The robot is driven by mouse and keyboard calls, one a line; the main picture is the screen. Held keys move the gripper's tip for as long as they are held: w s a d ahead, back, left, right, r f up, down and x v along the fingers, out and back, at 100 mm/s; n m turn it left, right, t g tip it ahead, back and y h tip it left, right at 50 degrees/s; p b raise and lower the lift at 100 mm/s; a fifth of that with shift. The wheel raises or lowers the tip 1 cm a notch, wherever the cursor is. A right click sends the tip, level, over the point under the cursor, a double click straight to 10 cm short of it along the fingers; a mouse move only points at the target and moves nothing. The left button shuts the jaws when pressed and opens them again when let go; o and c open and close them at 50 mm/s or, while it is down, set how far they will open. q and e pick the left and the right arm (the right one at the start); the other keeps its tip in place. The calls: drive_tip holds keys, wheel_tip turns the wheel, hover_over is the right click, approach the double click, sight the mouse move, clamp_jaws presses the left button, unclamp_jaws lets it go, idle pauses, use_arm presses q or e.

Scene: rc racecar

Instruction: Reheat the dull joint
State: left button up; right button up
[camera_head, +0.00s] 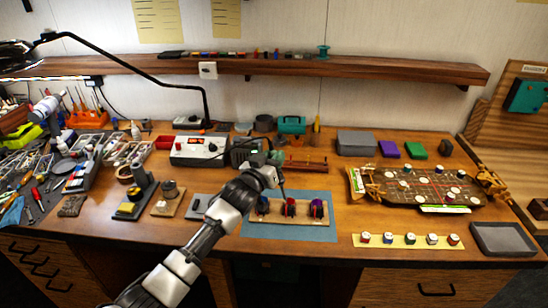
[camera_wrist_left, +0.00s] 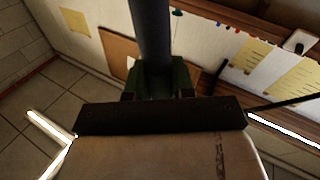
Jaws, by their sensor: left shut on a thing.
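My left gripper (camera_head: 270,172) comes in from the lower left and is over the blue mat (camera_head: 262,228). It is shut on a dark, round-handled tool, which looks like a soldering iron; its thick shaft (camera_wrist_left: 150,30) fills the upper middle of the left wrist view. In the head view a thin dark tip (camera_head: 282,191) points down from the gripper. The joints are too small to tell which is dull. My right gripper is not in view.
A grey station box (camera_head: 199,150) stands behind my left arm. A stand (camera_head: 136,195) and a small wooden base (camera_head: 168,200) are left of it. A circuit board (camera_head: 425,186), a yellow strip with several small pots (camera_head: 408,240) and a grey tray (camera_head: 502,239) lie right.

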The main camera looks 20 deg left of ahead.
sight(274, 149)
use_arm(q)
drive_tip(key=shift+f+b, duration=0.45)
drive_tip(key=shift+f, duration=0.25)
idle(1.1)
idle(2.0)
idle(0.5)
wheel_tip(274, 149, up, 6)
drive_tip(key=p, duration=0.6)
drive_tip(key=shift+r, duration=0.1)
idle(0.5)
